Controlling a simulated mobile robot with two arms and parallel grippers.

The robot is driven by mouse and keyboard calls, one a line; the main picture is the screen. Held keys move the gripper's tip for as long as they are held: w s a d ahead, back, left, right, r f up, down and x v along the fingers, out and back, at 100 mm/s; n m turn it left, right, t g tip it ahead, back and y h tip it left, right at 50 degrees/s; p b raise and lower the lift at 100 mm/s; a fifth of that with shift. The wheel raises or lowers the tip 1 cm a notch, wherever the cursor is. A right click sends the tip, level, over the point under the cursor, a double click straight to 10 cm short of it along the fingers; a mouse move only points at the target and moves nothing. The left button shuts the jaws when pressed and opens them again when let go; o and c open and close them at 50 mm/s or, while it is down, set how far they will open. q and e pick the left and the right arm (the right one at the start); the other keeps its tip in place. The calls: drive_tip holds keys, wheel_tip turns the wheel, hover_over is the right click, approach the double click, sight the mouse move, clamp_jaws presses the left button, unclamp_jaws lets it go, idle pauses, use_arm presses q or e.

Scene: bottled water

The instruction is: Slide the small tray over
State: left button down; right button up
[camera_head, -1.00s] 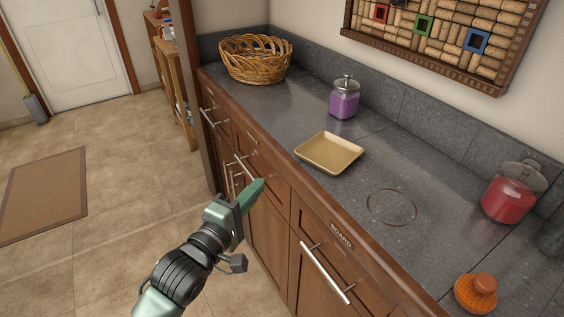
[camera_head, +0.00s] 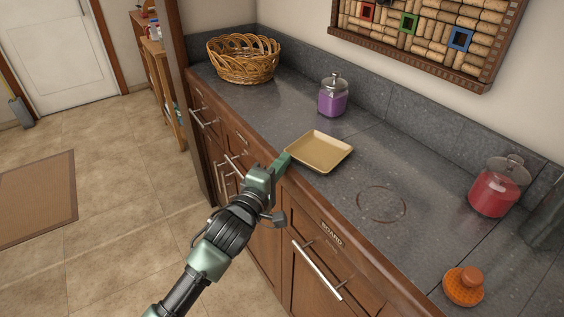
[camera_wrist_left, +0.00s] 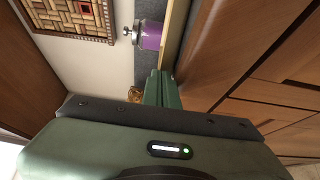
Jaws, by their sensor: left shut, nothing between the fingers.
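The small tan square tray (camera_head: 320,152) lies flat on the dark stone counter, near its front edge. My left gripper (camera_head: 283,160) is shut and empty, its green fingertips at the tray's near left corner. I cannot tell for sure whether they touch the tray. In the left wrist view the shut green fingers (camera_wrist_left: 161,88) point along the counter, with a thin strip of the tray's tan edge (camera_wrist_left: 176,38) beside them. My right gripper is in neither view.
A dark ring mark (camera_head: 381,204) is on the counter right of the tray. A purple jar (camera_head: 333,98) stands behind the tray, a wicker basket (camera_head: 243,60) at the far left, a red jar (camera_head: 495,188) and an orange item (camera_head: 463,287) at the right. Drawer handles stick out below.

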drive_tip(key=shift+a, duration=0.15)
use_arm(q)
drive_tip(key=shift+w+d, duration=0.15)
drive_tip(key=shift+d, duration=0.2)
drive_tip(key=shift+w+d, duration=0.35)
drive_tip(key=shift+d, duration=0.5)
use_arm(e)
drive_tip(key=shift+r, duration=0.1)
use_arm(q)
drive_tip(key=shift+a, duration=0.2)
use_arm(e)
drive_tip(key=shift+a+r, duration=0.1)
